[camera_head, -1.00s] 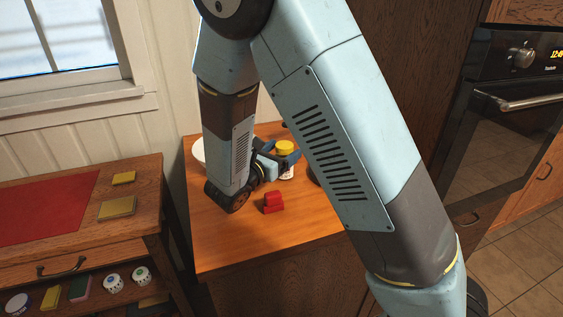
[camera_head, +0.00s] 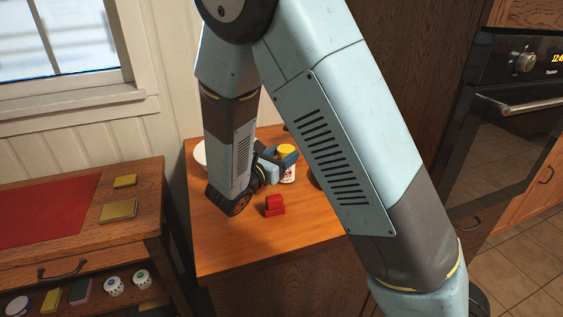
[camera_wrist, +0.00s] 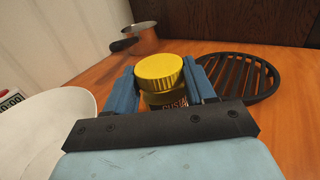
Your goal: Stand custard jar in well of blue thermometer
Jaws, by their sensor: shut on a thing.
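I cannot tell whether the jar's base touches the counter. In the open drawer at lower left are two white round things, one with a blue mark (camera_head: 114,284) and one with a green mark (camera_head: 142,279). I cannot clearly make out a blue thermometer or its well.
A red block-like thing (camera_head: 274,206) lies in front of my gripper. The wrist view shows a white bowl (camera_wrist: 42,132) at left, a black grate (camera_wrist: 243,76) at right and a metal pan (camera_wrist: 146,40) behind.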

